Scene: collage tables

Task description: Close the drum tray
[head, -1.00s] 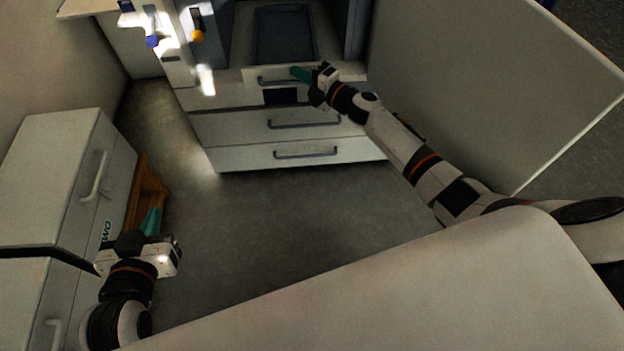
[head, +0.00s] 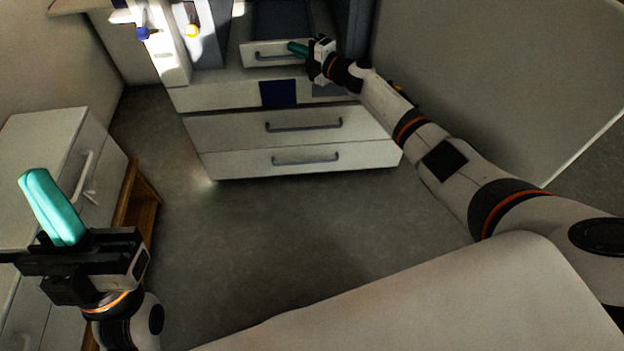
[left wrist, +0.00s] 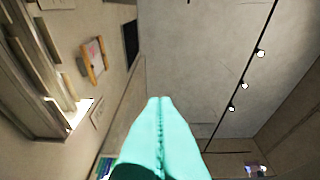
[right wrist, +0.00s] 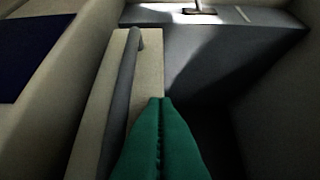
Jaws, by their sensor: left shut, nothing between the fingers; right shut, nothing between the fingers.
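The drum tray (head: 262,62) is a white drawer with a dark bar handle, in the upper middle of the head view. A dark interior shows behind its front. My right gripper (head: 294,47) is shut, with its green fingertips at the right part of the tray front, near the handle. In the right wrist view the tray front (right wrist: 151,68) and handle (right wrist: 122,90) lie just left of and beyond the fingers (right wrist: 160,110). I cannot tell whether they touch. My left gripper (head: 36,180) is shut, empty and pointing up at the left, far from the tray.
Below the tray are white drawers (head: 230,132) with dark handles. A large pale panel (head: 480,80) stands right of my right arm. White cabinets (head: 40,150) and a wooden piece (head: 140,205) are at the left. The grey floor (head: 260,220) between is clear.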

